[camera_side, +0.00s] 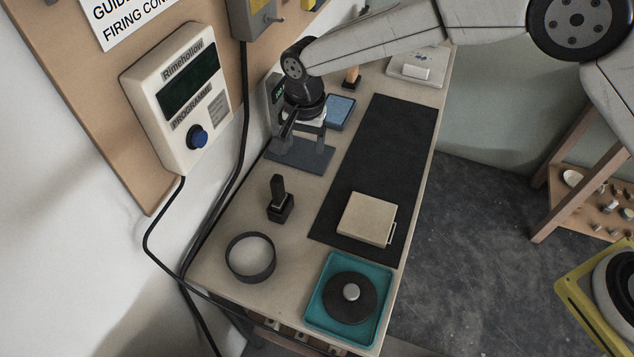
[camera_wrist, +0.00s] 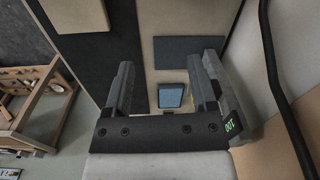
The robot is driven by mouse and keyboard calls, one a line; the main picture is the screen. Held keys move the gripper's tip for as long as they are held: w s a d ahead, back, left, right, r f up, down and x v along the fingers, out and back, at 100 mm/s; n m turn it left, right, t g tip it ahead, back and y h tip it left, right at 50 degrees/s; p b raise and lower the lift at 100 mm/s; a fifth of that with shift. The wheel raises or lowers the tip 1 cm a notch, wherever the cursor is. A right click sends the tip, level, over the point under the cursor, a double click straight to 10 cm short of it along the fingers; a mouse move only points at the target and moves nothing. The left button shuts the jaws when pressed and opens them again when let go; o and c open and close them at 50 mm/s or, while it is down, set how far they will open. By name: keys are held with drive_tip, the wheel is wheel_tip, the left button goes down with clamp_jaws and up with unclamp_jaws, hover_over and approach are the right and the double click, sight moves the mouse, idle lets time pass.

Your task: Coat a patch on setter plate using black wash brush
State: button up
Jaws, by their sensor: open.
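The setter plate is most likely the flat cream square (camera_side: 365,217) lying on the black mat; part of it also shows at the top left of the wrist view (camera_wrist: 75,14). A dark upright handle in a square black block (camera_side: 280,201), left of the plate, looks like the black wash brush; its bristles are hidden. My gripper (camera_side: 304,133) is over the dark flat base plate (camera_side: 312,158) at the back left, well away from both. In the wrist view its two fingers (camera_wrist: 162,92) are apart with nothing held between them.
A teal tray (camera_side: 312,314) with a black disc and a dark ring (camera_side: 250,257) are at the front. A blue pad (camera_side: 340,112) and a brown-handled item (camera_side: 351,77) lie farther back. The black mat (camera_side: 385,140) is clear behind the plate. A wall controller (camera_side: 175,95) is left.

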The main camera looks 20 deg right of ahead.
drive_tip(key=m, duration=0.1)
hover_over(278, 188)
drive_tip(key=w, duration=0.2)
wheel_tip(278, 188, down, 3)
drive_tip(key=shift+s+d+r, duration=0.1)
drive_tip(key=shift+r, duration=0.05)
drive_tip(key=shift+f, duration=3.9)
clamp_jaws()
drive_tip(key=c, duration=0.7)
unclamp_jaws()
drive_tip(key=shift+c, duration=0.2)
clamp_jaws()
